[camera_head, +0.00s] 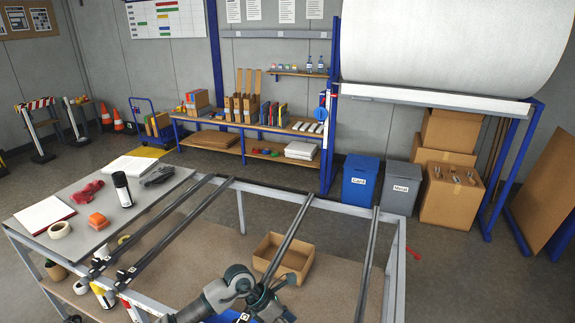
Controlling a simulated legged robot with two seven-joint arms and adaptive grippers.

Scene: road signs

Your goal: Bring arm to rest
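One of my arms, which looks like the left one, comes in at the bottom of the head view, left of centre. Its grey wrist bends to the right over the table frame. My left gripper (272,298) is dark and sits at the bottom edge, in front of an open cardboard box (297,262). Its fingertips are small and partly cut off, so I cannot tell whether it is open or shut. Something blue lies just under it, mostly hidden. My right gripper is not in view.
The table frame (398,270) has metal rails across its open part. Blue and grey bins (400,186) stand behind.

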